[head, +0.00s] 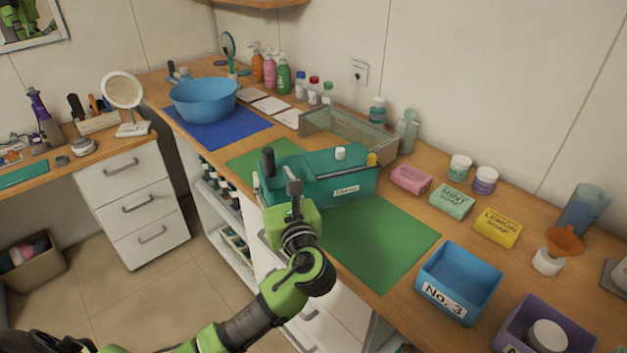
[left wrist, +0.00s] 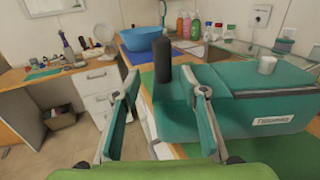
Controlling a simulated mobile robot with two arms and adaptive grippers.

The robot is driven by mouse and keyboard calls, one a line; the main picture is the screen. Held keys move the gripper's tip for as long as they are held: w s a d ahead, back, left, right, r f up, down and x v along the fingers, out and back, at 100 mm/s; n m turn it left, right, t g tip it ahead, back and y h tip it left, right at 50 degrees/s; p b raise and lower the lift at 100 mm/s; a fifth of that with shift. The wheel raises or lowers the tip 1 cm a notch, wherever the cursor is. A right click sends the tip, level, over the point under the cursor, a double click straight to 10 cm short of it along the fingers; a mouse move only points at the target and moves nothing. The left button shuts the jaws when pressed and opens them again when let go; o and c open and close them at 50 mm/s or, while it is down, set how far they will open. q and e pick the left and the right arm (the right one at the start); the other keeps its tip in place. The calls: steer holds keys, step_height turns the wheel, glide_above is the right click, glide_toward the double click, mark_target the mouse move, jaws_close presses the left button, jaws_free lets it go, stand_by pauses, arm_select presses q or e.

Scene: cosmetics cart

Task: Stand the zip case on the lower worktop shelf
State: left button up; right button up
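A teal box-like case (head: 312,190) with a white label stands on the wooden worktop at the edge of a green mat. It also shows in the left wrist view (left wrist: 245,125); no zip can be made out, so I cannot tell if it is the zip case. A dark upright cylinder (head: 268,162) stands at its left end. My left gripper (left wrist: 163,82) is open, its fingers either side of that cylinder in the left wrist view (left wrist: 163,65), with visible gaps. Open shelves (head: 240,242) under the worktop hold bottles and baskets. My right gripper is not in view.
A blue bowl (head: 203,98) stands at the far left of the worktop. A glass tray (head: 345,128) lies behind the case, soaps (head: 452,201) to its right, and a blue No. 3 bin (head: 458,282) nearer. The green mat's right part (head: 375,245) is clear.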

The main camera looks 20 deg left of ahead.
mark_target(271, 168)
arm_select(q)
steer(key=p+x, duration=0.1)
steer(key=x, duration=0.5)
steer(key=shift+w+f, duration=0.2)
steer(key=shift+w, duration=0.2)
steer(key=shift+r, duration=0.1)
jaws_close()
